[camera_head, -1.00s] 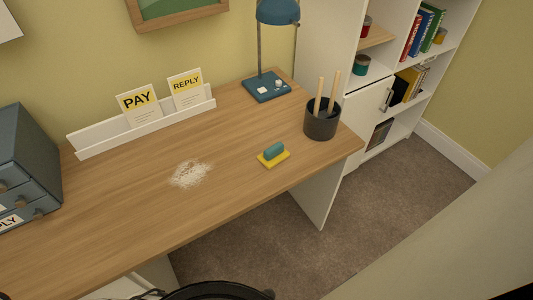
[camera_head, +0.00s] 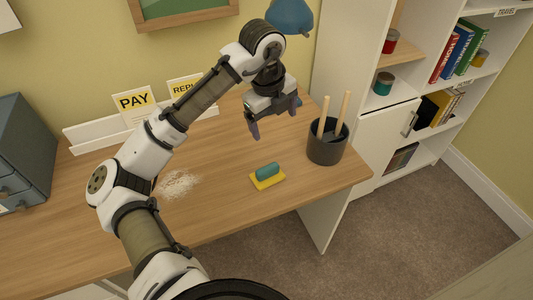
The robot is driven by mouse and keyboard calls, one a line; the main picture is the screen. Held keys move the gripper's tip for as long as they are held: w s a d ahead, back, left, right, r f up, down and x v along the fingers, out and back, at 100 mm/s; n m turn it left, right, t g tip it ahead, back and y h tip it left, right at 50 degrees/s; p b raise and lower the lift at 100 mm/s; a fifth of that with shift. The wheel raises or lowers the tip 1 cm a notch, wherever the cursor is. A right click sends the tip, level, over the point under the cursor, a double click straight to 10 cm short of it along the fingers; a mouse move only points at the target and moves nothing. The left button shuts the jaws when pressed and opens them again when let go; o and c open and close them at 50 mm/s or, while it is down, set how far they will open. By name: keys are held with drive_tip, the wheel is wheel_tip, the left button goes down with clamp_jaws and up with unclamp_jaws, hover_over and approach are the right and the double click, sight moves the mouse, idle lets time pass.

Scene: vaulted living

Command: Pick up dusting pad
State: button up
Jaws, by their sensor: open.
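The dusting pad (camera_head: 267,177) lies on the desk near its front edge. It has a yellow base and a teal grip on top. My gripper (camera_head: 274,133) is above the desk, beyond the pad in the picture and apart from it. Its two dark fingers are spread and point down, with nothing between them. My arm reaches in from the bottom and covers part of the desk and part of the lamp.
A dark cup (camera_head: 327,147) with two wooden sticks stands right of the pad. White powder (camera_head: 178,184) lies left of it, partly behind my arm. A white card rack (camera_head: 90,137) and blue lamp (camera_head: 290,15) are behind. The desk (camera_head: 225,210) is clear around the pad.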

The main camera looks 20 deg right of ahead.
wheel_tip(320, 180, down, 2)
drive_tip(key=s+a+f+m+g+y, duration=0.1)
drive_tip(key=a+y, duration=0.1)
hover_over(267, 168)
drive_tip(key=f, duration=0.6)
drive_tip(key=shift+w+d+f+p, duration=0.15)
drive_tip(key=shift+w+f+p, duration=0.05)
drive_tip(key=shift+f+p, duration=0.2)
drive_tip(key=shift+s+f+p, duration=0.2)
drive_tip(key=shift+f+p, duration=0.6)
drive_tip(key=shift+f, duration=2.25)
drive_tip(key=c, duration=1.1)
drive_tip(key=shift+r, duration=0.15)
wheel_tip(267, 168, up, 20)
drive_tip(key=shift+f+b, duration=0.1)
drive_tip(key=shift+b, duration=0.8)
